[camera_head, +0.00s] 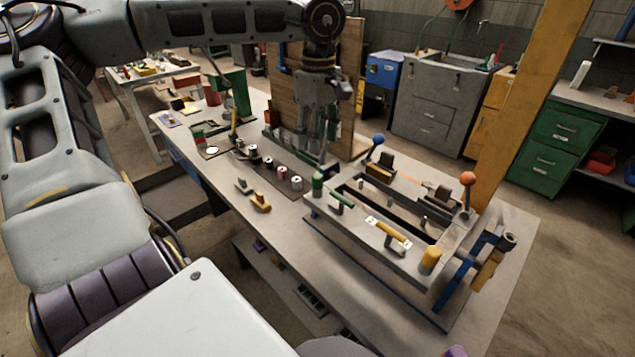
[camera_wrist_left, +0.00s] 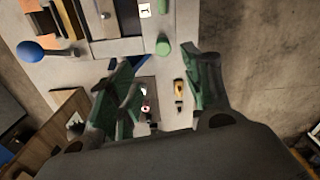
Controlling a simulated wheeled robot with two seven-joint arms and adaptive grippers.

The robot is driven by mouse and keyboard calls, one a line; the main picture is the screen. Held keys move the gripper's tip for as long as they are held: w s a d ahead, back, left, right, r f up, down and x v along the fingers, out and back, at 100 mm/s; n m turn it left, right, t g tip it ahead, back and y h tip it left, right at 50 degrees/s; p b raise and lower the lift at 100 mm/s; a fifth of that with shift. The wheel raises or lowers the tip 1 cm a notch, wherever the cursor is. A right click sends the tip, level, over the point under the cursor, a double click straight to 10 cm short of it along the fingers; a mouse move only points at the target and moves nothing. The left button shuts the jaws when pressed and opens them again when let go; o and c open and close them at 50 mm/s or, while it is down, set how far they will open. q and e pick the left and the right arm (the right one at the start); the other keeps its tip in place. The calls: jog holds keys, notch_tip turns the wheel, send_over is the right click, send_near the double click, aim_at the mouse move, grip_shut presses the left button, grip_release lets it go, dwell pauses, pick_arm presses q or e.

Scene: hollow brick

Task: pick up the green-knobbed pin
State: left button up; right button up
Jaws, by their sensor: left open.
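The green-knobbed pin (camera_head: 318,184) stands at the near left corner of the grey metal fixture (camera_head: 385,258) on the bench. Only its green knob shows clearly; it also shows in the left wrist view (camera_wrist_left: 162,47). My left gripper (camera_head: 318,152) hangs above and behind the knob in the head view, pointing down. In the left wrist view its two green-lined fingers (camera_wrist_left: 165,64) are spread apart with nothing held between them. The knob appears just beyond the fingertips, and contact does not show. My right gripper is not in view.
A yellow knob (camera_head: 430,260), a blue ball lever (camera_head: 378,140) and an orange ball lever (camera_head: 468,179) rise from the fixture. Several spools (camera_head: 282,173) and a wooden-handled tool (camera_head: 261,201) lie left of it. A wooden board (camera_head: 351,95) stands behind my gripper.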

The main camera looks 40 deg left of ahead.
pick_arm(q)
send_over(317, 176)
jog(key=f, duration=0.5)
jog(key=shift+w+a+f, duration=0.15)
jog(key=shift+w, duration=0.2)
jog(key=shift+f, duration=0.3)
jog(key=shift+s+f, duration=0.1)
jog(key=shift+f, duration=0.4)
jog(key=f, duration=0.2)
jog(key=shift+s+f, duration=0.2)
jog(key=shift+f, duration=0.95)
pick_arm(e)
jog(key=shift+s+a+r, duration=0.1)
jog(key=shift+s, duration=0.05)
